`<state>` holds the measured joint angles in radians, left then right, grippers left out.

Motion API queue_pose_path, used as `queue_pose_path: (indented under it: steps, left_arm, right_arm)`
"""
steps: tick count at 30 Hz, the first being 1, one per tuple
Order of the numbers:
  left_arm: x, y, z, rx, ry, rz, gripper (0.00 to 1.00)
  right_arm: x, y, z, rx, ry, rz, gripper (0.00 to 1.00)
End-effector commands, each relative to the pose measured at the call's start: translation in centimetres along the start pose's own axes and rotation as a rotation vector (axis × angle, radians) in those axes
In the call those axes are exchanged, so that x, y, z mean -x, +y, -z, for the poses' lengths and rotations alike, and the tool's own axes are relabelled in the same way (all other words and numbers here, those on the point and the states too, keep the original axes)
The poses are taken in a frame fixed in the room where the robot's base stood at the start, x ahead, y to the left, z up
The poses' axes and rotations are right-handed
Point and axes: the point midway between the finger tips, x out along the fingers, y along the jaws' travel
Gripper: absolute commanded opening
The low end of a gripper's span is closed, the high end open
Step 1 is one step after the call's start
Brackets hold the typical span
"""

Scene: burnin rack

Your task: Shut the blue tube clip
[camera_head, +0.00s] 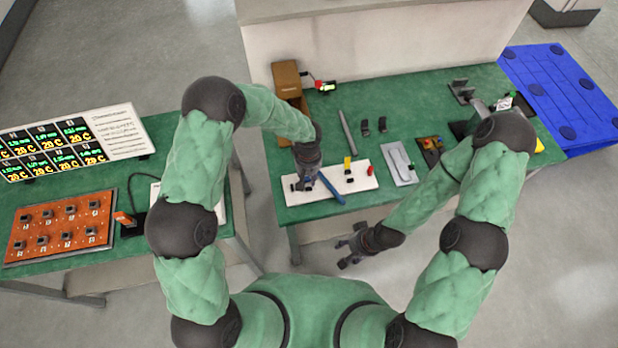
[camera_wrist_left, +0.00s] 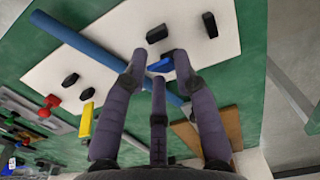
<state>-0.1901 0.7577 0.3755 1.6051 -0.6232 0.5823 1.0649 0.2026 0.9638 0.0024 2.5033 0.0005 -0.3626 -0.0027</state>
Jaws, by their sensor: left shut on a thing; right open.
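A blue tube (camera_head: 331,188) lies slantwise across a white board (camera_head: 300,198); the tube also shows in the left wrist view (camera_wrist_left: 85,45). The blue clip (camera_wrist_left: 160,66) is between my left fingertips, over the line of the tube. My left gripper (camera_head: 306,186) is shut on the clip at the board's left part and hides it in the head view. Its fingers (camera_wrist_left: 160,60) reach down either side of the clip. I cannot tell whether the clip is fully shut. My right gripper (camera_head: 350,250) is open and empty, in front of the table edge.
A brown wooden box (camera_head: 287,80) stands behind the left arm. A grey plate (camera_head: 398,163) lies right of the board. Black posts (camera_wrist_left: 157,34) stand on the board.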

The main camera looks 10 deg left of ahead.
Motion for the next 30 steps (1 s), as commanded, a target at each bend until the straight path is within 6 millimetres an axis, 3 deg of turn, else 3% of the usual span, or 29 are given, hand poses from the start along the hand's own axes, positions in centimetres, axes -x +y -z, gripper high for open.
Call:
queue_pose_path:
  steps: [1, 18, 30]
  left_arm:
    - [-1.0, -0.7, -0.7, -0.006, 0.001, 0.017, 0.00]
    - [-1.8, -0.7, -1.4, -0.006, 0.177, 0.018, 0.00]
    - [-1.7, -0.7, -1.6, -0.004, 0.231, 0.019, 0.00]
  right_arm:
    - [-1.2, 0.4, 0.0, 0.000, 0.000, 0.000, 0.54]
    - [-8.7, 3.1, 0.3, 0.000, 0.000, 0.000, 0.54]
    - [-11.1, 4.0, 0.4, 0.000, 0.000, 0.000, 0.54]
